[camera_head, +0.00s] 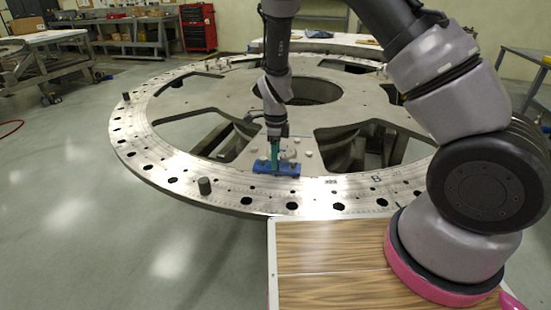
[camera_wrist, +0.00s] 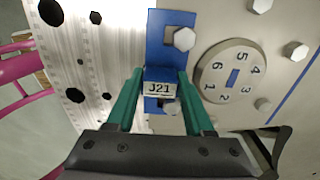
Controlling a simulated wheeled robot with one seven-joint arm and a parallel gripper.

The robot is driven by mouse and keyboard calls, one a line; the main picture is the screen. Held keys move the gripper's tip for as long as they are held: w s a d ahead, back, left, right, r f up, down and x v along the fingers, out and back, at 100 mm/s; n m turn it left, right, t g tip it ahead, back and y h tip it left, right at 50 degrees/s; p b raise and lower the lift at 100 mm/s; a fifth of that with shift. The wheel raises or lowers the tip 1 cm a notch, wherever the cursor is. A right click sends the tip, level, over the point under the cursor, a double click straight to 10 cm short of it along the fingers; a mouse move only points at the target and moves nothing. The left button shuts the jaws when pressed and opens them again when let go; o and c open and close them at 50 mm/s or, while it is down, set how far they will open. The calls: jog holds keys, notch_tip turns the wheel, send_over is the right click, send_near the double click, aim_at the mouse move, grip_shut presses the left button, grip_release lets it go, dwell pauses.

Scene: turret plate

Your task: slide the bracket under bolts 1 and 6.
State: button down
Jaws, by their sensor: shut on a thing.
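The blue bracket (camera_head: 262,166) lies on the flat inner part of the turret plate (camera_head: 232,188), beside its ring edge. My gripper (camera_head: 275,158) points down onto it. In the wrist view the green fingers (camera_wrist: 158,88) are shut on the raised tab of the bracket (camera_wrist: 160,56), labelled J21. A bolt head (camera_wrist: 184,38), on the 6 side of the numbered dial (camera_wrist: 229,72), overlaps the bracket's upper part. Another bolt head (camera_wrist: 170,107), on the 1 side, shows just below the tab, partly hidden. I cannot tell whether the bracket sits fully under either head.
More bolts (camera_wrist: 295,50) surround the dial on its far side. Large openings (camera_head: 358,146) cut the plate. A wood-grain tabletop (camera_head: 325,262) lies in front.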

jog(key=shift+w, duration=0.2)
jog(key=shift+w+d, duration=0.1)
jog(key=shift+w, duration=0.2)
jog(key=shift+f, duration=0.1)
dwell(0.7)
jog(key=shift+c, duration=1)
grip_release()
jog(key=shift+r, duration=1.5)
